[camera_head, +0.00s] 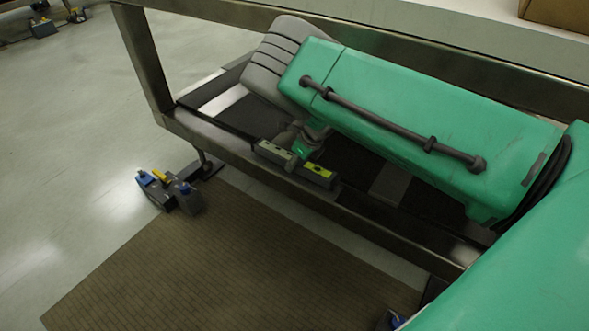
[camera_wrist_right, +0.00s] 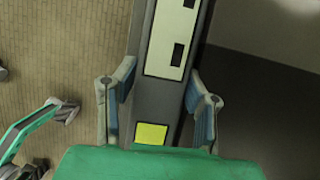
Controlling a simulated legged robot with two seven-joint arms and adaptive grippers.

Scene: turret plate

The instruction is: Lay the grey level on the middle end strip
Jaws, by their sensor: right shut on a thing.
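The grey level (camera_head: 320,175) is a bar with a cream face, dark slots and a yellow patch. It lies along the front metal rail, partly covered by my right gripper (camera_head: 300,150). In the right wrist view, the level (camera_wrist_right: 165,45) runs between the two blue-padded fingers of my right gripper (camera_wrist_right: 160,105), which is shut on it. I cannot tell whether the level touches the rail. Inside the frame, a grey strip (camera_head: 390,186) crosses the dark surface and a pale strip (camera_head: 222,101) shows at the left end. Which is the middle end strip is unclear. I see no left gripper for certain.
The metal frame's front rail (camera_head: 400,243) runs beside the dark surface. A brown mat (camera_head: 220,260) covers the floor in front. A cardboard box (camera_head: 560,12) is at the top right.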

